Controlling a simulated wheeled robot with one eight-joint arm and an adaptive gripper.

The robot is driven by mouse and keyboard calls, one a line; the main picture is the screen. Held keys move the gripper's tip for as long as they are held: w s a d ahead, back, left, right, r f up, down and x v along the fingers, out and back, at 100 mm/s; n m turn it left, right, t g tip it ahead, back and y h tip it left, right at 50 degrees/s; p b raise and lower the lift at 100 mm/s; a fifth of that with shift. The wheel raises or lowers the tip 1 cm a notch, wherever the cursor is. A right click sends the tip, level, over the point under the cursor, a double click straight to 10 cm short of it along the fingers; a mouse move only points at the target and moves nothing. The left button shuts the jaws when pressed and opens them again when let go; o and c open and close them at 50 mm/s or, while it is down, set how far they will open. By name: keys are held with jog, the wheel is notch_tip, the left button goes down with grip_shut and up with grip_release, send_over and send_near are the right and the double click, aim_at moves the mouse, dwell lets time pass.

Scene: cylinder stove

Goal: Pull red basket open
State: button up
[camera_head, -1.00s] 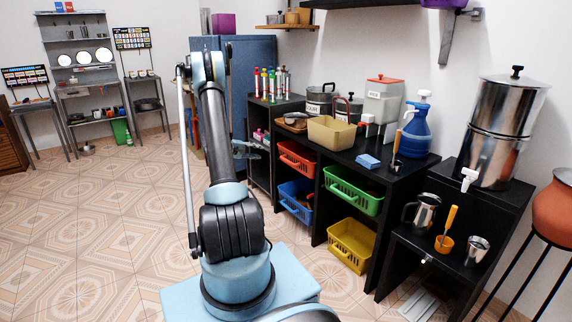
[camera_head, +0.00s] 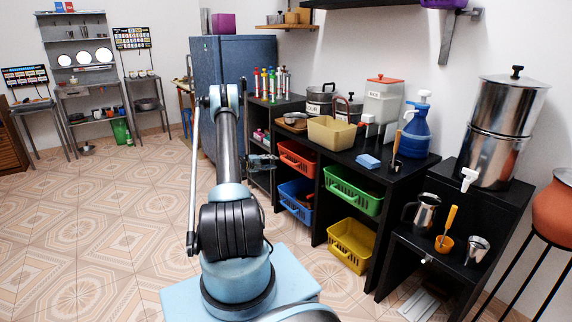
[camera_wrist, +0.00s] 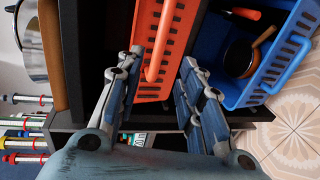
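The red basket (camera_head: 298,158), orange-red with slotted sides, sits in the upper compartment of the black shelf unit. In the wrist view the red basket (camera_wrist: 178,40) shows sideways, with a bar-like handle along its front. My gripper (camera_head: 262,161) is just left of the basket in the head view. In the wrist view my gripper (camera_wrist: 160,76) is open, its fingers apart on either side of the basket's lower end. No contact can be made out.
A blue basket (camera_head: 295,196) holding dark pans is below the red one; green (camera_head: 352,190) and yellow (camera_head: 351,245) baskets are to the right. Pots and a tan bin (camera_head: 333,131) stand on the counter. A blue cabinet (camera_head: 235,80) is behind my arm. The tiled floor in front is open.

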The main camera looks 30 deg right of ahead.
aim_at(287, 161)
jog(key=x, duration=1.1)
jog(key=shift+w+d, duration=0.1)
grip_shut()
